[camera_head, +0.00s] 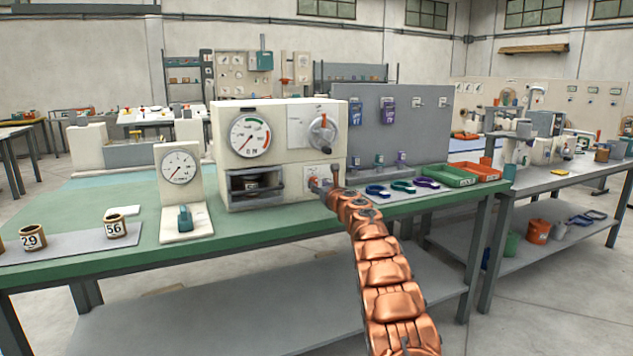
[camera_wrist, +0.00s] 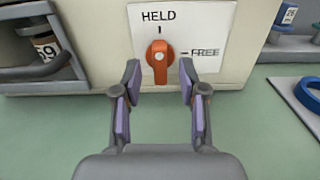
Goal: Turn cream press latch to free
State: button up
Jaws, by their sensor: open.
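The latch's upper end points up at the HELD mark. My gripper (camera_wrist: 160,88) is open and empty, its two purple-padded fingers just in front of and below the latch, one to each side. They do not appear to touch it. In the head view my gripper (camera_head: 334,176) is at the press's lower right front and hides most of the latch.
An opening in the press at the left of the wrist view holds a numbered cup (camera_wrist: 42,48) behind a grey handle (camera_wrist: 60,62). Blue and purple shackle-like pieces (camera_head: 402,186) lie on a grey mat to the right. Green and red trays (camera_head: 445,175) stand beyond them.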

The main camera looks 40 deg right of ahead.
jog(key=shift+w+r+p, duration=0.4)
jog(key=shift+w+p, duration=0.1)
jog(key=shift+p, duration=0.05)
jog(key=shift+w+d, duration=0.1)
jog(key=shift+w, duration=0.15)
jog(key=shift+w+d+f+p, duration=0.35)
jog(key=shift+w+p, duration=0.1)
jog(key=shift+p, duration=0.4)
jog(key=shift+c, duration=0.4)
grip_shut()
